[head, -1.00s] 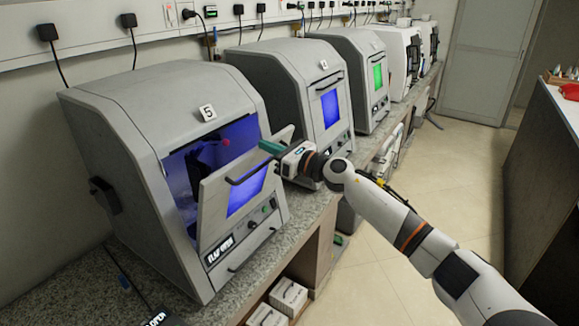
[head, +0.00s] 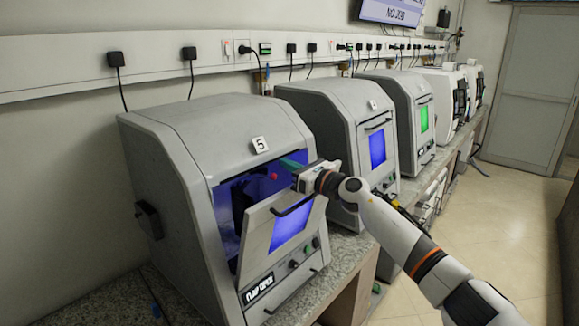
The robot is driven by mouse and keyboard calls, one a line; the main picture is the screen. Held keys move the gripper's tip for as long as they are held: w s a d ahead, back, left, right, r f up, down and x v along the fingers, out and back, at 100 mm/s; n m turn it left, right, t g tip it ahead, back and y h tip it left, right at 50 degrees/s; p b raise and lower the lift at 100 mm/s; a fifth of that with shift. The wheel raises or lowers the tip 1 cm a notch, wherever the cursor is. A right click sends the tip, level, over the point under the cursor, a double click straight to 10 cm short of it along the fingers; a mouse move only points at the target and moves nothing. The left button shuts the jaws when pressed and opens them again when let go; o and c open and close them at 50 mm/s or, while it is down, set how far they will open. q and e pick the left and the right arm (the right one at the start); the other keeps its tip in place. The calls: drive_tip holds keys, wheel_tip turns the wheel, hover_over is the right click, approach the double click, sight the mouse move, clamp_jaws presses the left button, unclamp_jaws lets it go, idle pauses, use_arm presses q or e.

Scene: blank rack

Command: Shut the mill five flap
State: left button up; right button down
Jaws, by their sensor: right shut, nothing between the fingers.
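Mill five (head: 190,170) is a grey machine with a "5" plate, on the counter at the left. Its flap (head: 256,240) is tilted open, with a blue-lit window and a dark bar handle, and the blue-lit chamber shows behind it. A display below the flap reads "FLAP OPEN". My right gripper (head: 291,164) is at the flap's upper edge, its green fingers pointing toward the opening. It is shut and empty. I cannot tell whether it touches the flap. My left gripper is not in view.
Several more mills stand in a row to the right, the nearest (head: 335,125) with a blue window and another (head: 405,105) with a green one. The granite counter (head: 345,255) has a narrow bare strip in front. The tiled floor (head: 500,240) on the right is clear.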

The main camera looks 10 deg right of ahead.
drive_tip(key=shift+s+f, duration=0.1)
drive_tip(key=shift+f, duration=0.25)
idle(0.5)
